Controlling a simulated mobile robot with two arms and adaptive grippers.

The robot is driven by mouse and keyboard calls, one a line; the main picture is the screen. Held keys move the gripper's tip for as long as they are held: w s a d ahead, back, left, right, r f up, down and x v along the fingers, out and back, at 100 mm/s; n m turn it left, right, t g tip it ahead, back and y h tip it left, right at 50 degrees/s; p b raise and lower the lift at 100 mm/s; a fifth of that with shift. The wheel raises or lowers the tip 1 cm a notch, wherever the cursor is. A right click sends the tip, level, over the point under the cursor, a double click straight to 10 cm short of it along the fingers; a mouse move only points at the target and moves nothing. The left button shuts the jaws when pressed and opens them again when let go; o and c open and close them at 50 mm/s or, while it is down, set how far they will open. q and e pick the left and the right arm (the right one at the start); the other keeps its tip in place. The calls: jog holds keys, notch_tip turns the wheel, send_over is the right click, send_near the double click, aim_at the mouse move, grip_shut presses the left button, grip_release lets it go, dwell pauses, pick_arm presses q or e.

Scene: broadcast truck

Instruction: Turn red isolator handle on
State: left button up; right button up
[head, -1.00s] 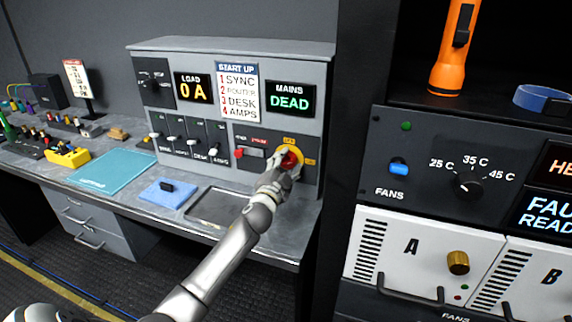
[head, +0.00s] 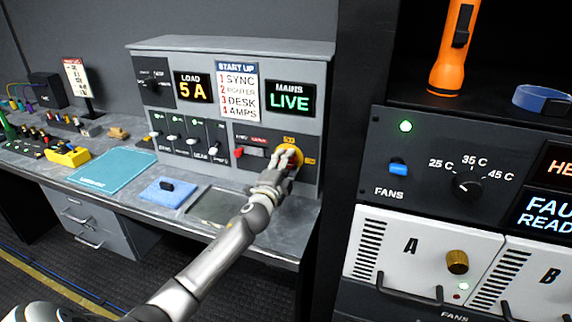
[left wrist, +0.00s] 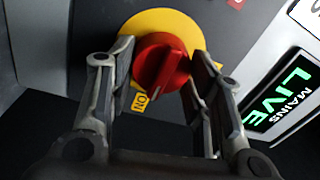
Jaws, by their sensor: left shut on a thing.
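The red isolator handle (left wrist: 160,62) sits on a round yellow plate (left wrist: 172,22) on the grey power panel. In the left wrist view it lies between the two fingers of my left gripper (left wrist: 160,85), which is shut on it. In the head view my left gripper (head: 287,160) covers most of the handle, and the yellow plate's edge (head: 297,152) shows around it. The mains display (head: 289,100) reads LIVE in green, and the load display (head: 194,88) reads 5 A. My right gripper is not in view.
A start-up list (head: 238,90) hangs between the displays. A row of breaker switches (head: 190,135) is left of the handle, beside a small red switch (head: 239,152). A tray (head: 214,207) and a blue pad (head: 167,192) lie on the desk below. A fan rack (head: 430,240) stands at the right.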

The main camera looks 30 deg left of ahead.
pick_arm(q)
jog(key=shift+f, duration=0.1)
jog(key=o, duration=1)
jog(key=v, duration=1.2)
